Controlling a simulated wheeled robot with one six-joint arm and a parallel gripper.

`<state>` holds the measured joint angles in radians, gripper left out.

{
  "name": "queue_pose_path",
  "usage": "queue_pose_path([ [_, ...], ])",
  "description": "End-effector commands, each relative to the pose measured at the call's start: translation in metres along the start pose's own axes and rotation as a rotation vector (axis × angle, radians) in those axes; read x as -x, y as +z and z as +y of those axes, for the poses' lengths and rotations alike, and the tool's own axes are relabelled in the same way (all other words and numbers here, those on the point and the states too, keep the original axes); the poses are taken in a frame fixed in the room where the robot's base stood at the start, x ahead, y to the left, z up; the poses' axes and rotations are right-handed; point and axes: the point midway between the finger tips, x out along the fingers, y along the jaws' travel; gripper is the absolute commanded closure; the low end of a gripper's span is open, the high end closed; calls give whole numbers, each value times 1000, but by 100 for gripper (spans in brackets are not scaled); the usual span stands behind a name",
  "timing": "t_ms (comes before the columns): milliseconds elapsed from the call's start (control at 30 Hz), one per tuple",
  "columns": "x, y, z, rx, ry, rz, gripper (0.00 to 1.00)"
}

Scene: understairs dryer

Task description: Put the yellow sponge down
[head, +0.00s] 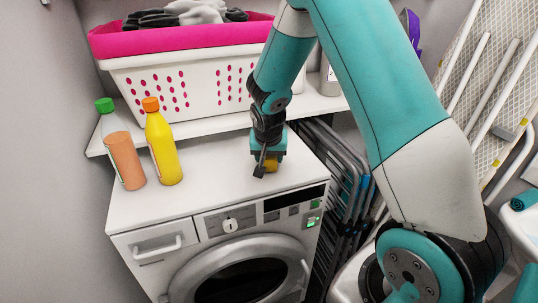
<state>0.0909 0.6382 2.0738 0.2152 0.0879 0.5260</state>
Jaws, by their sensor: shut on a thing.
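My gripper (266,166) points down over the right part of the dryer top (215,195). It is shut on the yellow sponge (271,165), of which only a small part shows below and beside the fingers. The sponge is at or just above the white surface; I cannot tell whether it touches. My arm covers much of the right half of the view.
A bottle with a green cap (122,150) and a yellow bottle with an orange cap (160,145) stand on the dryer top at left. A white laundry basket (200,85) sits on the shelf (215,118) behind. Folded racks (340,180) stand at right. The dryer top's middle is clear.

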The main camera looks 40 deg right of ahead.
Motion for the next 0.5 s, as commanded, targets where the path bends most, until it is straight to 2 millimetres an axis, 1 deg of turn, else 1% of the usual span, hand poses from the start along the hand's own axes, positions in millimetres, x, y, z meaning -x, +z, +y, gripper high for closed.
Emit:
queue_pose_path([
  [200, -3, 2, 0, 0, 0, 0, 74],
  [233, -3, 2, 0, 0, 0, 0, 45],
  [333, -2, 1, 0, 0, 0, 0, 22],
  [500, -2, 1, 0, 0, 0, 0, 22],
])
